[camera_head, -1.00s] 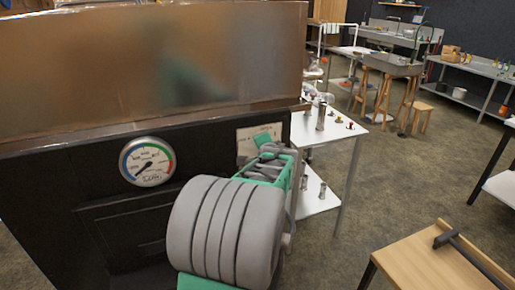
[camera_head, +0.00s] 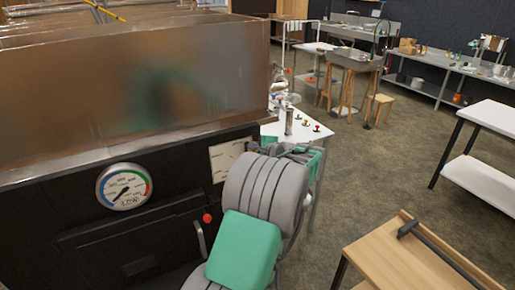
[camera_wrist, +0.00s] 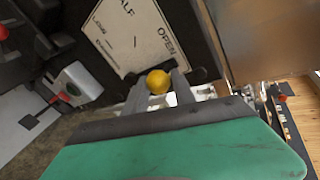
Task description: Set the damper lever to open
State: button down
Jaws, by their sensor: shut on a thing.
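The damper lever's yellow ball knob (camera_wrist: 158,82) shows in the wrist view between the two fingers of my gripper (camera_wrist: 160,92), which is shut on it. The lever's shaft is hidden. Behind the knob is the pale dial plate (camera_wrist: 130,38), with markings for half and open; the knob is near the OPEN end. In the head view the plate (camera_head: 227,158) sits on the black evaporator front, partly covered by my arm. My arm hides the knob and fingertips there.
A round gauge (camera_head: 124,187) is left of the plate. A red-knobbed handle (camera_head: 207,218) is on the firebox front, close to my arm. The metal pan (camera_head: 130,100) rises above. A white table (camera_head: 290,130) stands behind, a wooden table (camera_head: 400,262) at the right; open floor lies between.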

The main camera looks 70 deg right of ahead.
dwell(0.4)
jog(key=c, duration=1.1)
grip_release()
jog(key=shift+w, duration=0.1)
jog(key=b+v, duration=0.1)
jog(key=v, duration=0.6)
jog(key=shift+s+a+r, duration=0.15)
jog(key=shift+s+r, duration=0.05)
jog(key=shift+s, duration=0.1)
